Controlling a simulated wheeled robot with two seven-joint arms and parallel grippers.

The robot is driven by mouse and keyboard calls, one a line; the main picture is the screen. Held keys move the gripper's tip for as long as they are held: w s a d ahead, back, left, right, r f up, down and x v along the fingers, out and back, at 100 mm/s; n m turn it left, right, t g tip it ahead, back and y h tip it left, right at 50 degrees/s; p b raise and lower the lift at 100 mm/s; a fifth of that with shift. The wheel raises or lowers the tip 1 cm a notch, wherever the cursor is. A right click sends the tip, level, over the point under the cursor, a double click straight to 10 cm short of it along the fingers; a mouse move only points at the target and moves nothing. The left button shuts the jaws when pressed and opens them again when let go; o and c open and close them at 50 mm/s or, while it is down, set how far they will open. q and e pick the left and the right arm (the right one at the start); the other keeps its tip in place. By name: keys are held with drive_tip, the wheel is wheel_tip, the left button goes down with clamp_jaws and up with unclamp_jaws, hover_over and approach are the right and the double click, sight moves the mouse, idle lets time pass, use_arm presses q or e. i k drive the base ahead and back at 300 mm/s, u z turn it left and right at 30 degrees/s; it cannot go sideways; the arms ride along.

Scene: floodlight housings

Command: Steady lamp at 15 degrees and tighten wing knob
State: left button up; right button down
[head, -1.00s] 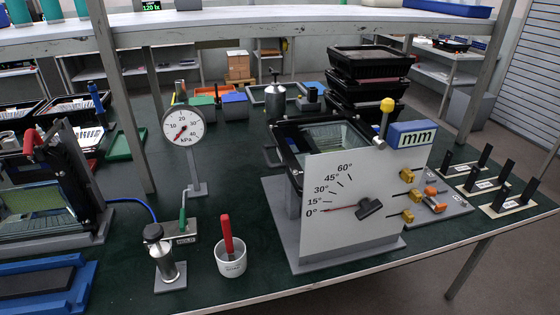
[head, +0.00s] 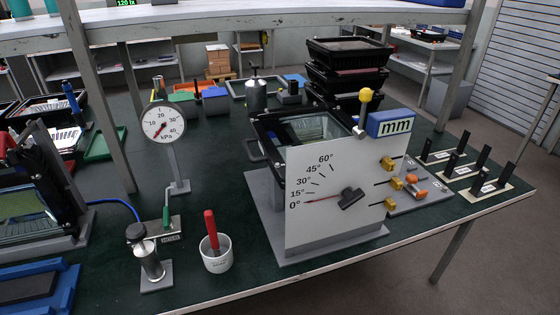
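The lamp (head: 262,131), a black-framed housing with a glass front, sits on a grey base plate behind a white angle board (head: 330,222). The board is marked 0, 15, 30, 45 and 60 degrees. Its thin red pointer (head: 322,199) lies between the 0 and 15 degree marks. A black T-shaped knob (head: 351,198), which may be the wing knob, is at the pointer's right end on the board. Neither of my grippers shows in the head view.
A round kPa gauge (head: 163,123) stands left of the lamp. A white cup (head: 217,256) with a red-handled tool and a small pump (head: 149,262) stand near the front. A blue mm gauge (head: 390,123) and yellow-ended pins are at the right. Black trays (head: 347,52) are stacked behind.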

sight(350, 198)
drive_tip(key=z, duration=0.35)
drive_tip(key=k, duration=0.5)
drive_tip(key=z, duration=0.95)
drive_tip(key=k, duration=0.75)
drive_tip(key=z, duration=0.65)
drive_tip(key=i, duration=1.65)
drive_tip(key=u, duration=1.6)
drive_tip(key=i, duration=0.75)
drive_tip(key=u, duration=0.9)
